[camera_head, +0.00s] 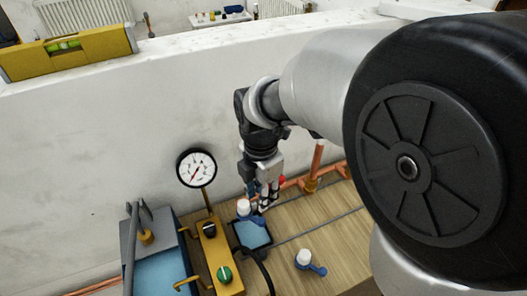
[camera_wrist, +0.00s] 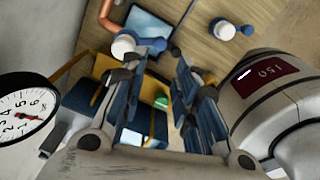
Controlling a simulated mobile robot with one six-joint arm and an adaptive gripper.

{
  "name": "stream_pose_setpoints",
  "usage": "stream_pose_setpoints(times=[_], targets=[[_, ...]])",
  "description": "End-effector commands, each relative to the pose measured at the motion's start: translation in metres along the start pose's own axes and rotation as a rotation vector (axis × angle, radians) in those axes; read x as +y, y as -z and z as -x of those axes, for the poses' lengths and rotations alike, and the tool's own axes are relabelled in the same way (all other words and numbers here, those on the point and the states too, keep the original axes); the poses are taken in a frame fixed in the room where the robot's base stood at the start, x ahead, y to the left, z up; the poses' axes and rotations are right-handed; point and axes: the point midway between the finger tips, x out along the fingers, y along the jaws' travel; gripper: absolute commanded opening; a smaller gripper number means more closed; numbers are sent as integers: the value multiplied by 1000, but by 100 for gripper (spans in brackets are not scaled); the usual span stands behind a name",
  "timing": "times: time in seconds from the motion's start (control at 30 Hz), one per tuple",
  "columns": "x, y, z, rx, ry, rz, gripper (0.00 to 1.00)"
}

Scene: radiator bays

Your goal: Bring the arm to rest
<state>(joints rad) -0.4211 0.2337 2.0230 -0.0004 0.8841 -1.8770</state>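My gripper (camera_head: 261,200) hangs fingers-down in front of the white wall, low over the wooden board, near a white-capped valve with a blue lever (camera_head: 244,208). In the wrist view my gripper (camera_wrist: 158,72) has its two blue-and-dark fingers spread wide apart, with nothing held between them. The yellow pump body (camera_wrist: 104,66) and a green knob (camera_wrist: 161,102) show in the gap beyond the fingers. My arm reaches in from the right and covers much of the right side of the head view.
A dial gauge (camera_head: 197,168) stands left of my gripper, above a yellow pump (camera_head: 222,262) and a blue-watered tank (camera_head: 160,272). Copper pipe (camera_head: 317,160) rises at right. Another white-and-blue valve (camera_head: 305,259) lies nearer. A spirit level (camera_head: 70,50) rests on the wall top.

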Motion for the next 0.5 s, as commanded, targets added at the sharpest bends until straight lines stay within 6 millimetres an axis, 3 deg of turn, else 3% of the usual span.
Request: stream_pose_setpoints(times=[0.3, 0.37, 0.5], targets=[[-4, -2, 4, -2, -7, -36, 28], [-9, -6, 12, -6, -21, -103, 28], [-39, -19, 43, -15, -81, -409, 28]])
